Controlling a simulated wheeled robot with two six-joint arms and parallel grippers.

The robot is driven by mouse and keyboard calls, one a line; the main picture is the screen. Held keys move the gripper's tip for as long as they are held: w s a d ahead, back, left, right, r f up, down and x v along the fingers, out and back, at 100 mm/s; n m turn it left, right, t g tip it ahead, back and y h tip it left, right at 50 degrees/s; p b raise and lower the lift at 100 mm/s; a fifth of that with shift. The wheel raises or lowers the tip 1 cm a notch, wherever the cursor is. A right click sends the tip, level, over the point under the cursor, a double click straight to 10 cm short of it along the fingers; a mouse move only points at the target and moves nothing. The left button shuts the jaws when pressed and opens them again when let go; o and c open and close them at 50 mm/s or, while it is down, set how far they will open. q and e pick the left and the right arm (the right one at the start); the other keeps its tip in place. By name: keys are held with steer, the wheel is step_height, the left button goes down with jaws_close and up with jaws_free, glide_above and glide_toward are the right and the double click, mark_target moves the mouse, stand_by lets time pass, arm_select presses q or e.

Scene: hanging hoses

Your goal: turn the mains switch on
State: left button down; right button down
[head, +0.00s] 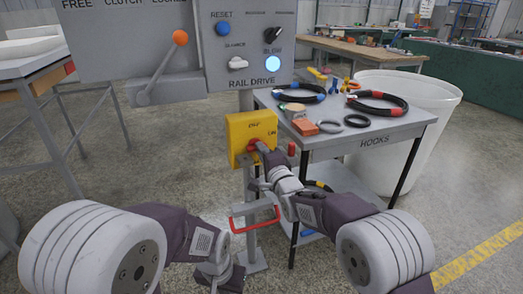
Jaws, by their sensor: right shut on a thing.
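The yellow switch box (238,132) sits on a grey post below the RAIL DRIVE panel. Its front carries small dark lettering, and a red rotary knob (256,146) shows at its lower middle. My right gripper (267,160) is at the front of the box, shut on the red knob. The gripper hides most of the knob, so its exact angle is hard to read. My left gripper (222,278) hangs low at the bottom of the view, left of the post, away from the box. Its fingers do not show clearly.
The grey RAIL DRIVE panel (262,83) has an orange-knobbed lever (180,38) and a lit round light (272,64). A HOOKS table (385,130) with black hose rings stands close on the right, before a white bin (440,95). A red bar handle (255,221) is below.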

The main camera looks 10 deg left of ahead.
steer(key=shift+f+m, duration=0.15)
steer(key=shift+m, duration=0.45)
steer(key=c, duration=1.4)
jaws_free()
steer(key=shift+c, duration=0.2)
steer(key=p+v, duration=0.2)
steer(key=v, duration=0.7)
steer(key=shift+d, duration=0.15)
